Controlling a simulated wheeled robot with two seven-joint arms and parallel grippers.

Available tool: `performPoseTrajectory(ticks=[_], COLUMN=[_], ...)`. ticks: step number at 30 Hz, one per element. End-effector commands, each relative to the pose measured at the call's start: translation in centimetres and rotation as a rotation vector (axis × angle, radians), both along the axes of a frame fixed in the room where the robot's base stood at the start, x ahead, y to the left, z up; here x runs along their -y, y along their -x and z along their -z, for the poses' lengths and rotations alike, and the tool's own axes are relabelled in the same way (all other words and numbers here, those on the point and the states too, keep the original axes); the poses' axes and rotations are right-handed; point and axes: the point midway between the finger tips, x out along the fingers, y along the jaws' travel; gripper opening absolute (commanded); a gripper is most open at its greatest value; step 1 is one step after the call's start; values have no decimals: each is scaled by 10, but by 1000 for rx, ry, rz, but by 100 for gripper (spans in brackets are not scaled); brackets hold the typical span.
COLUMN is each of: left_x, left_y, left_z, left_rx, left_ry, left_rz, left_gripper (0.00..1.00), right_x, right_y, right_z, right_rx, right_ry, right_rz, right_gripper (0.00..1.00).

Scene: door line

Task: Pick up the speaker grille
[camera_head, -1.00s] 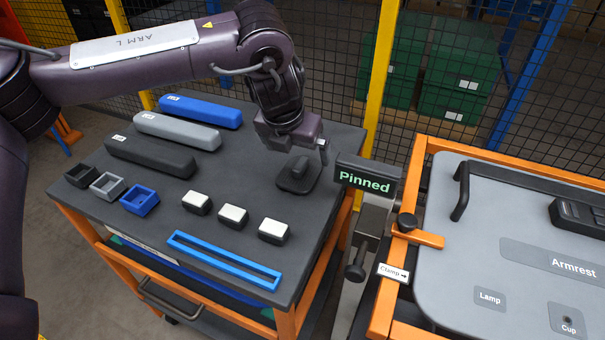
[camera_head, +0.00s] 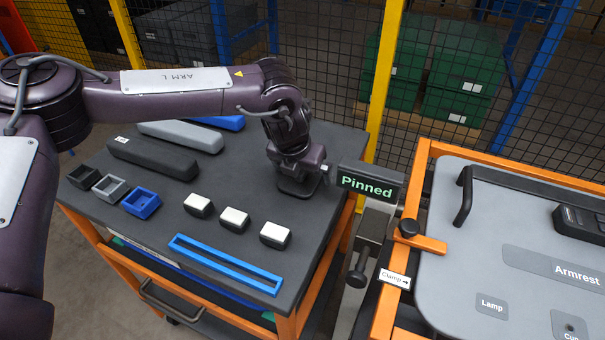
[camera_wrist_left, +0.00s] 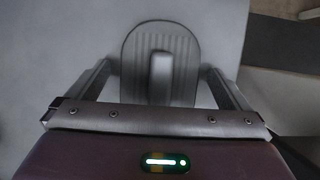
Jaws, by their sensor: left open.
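The speaker grille (camera_wrist_left: 183,44) is a dark, rounded, ribbed plate with a raised grip block in its middle. It lies flat on the cart top. In the head view only its dark edge (camera_head: 299,190) shows under my left gripper (camera_head: 297,178), which hides most of it. In the wrist view my left gripper (camera_wrist_left: 160,88) is open, pointing down, with one finger on each side of the grille and the grip block between them. I cannot tell exactly how high the fingertips are. My right gripper is not in view.
The cart top (camera_head: 155,238) also holds grey and blue bars, small bins, several white-topped blocks (camera_head: 235,219) and a blue frame (camera_head: 225,264). A "Pinned" sign (camera_head: 367,183) stands close right of my left gripper. A grey door panel (camera_head: 460,270) lies in an orange frame.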

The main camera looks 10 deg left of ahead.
Motion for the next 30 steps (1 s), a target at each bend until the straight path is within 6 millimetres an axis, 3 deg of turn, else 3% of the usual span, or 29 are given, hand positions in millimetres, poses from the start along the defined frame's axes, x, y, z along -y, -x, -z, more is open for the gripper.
performPoseTrajectory(ticks=[1, 12, 23, 30], left_x=[0, 0, 0, 0], left_y=[0, 0, 0, -1], left_z=[0, -1, -7, -43], left_rx=[0, 0, 2, 4], left_ry=[0, 0, 2, 3], left_rz=[0, 0, -1, 0], left_gripper=[100, 54, 54, 54], right_x=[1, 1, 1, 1], right_y=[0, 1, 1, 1], right_z=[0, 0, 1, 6], right_rx=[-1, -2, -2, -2], right_ry=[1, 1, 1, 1], right_rz=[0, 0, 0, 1], right_gripper=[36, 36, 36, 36])
